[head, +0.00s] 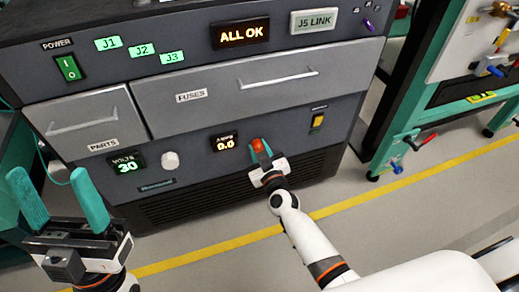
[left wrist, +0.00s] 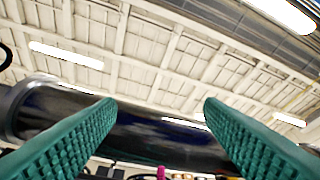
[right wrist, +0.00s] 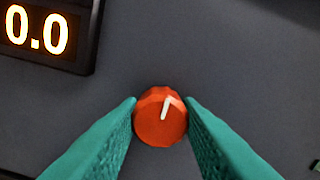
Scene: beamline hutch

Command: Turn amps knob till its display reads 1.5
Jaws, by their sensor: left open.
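The amps display (head: 225,143) on the dark cabinet front reads 0.0; its digits also show in the right wrist view (right wrist: 38,30). The orange-red amps knob (right wrist: 160,117) is right of it, its white pointer up and slightly right. In the head view the knob (head: 257,145) is partly covered by my right gripper (head: 261,152). My right gripper (right wrist: 161,108) has one finger against each side of the knob. My left gripper (head: 55,195) is open and empty at the lower left, away from the panel; the left wrist view shows its spread fingers (left wrist: 160,105) against the ceiling.
The volts display (head: 126,164) reads 30, with a white knob (head: 170,160) beside it. A yellow rocker switch (head: 317,122) is to the right. Above are the closed parts drawer (head: 85,108) and fuses drawer (head: 270,88). A green-framed bench (head: 410,120) stands at right.

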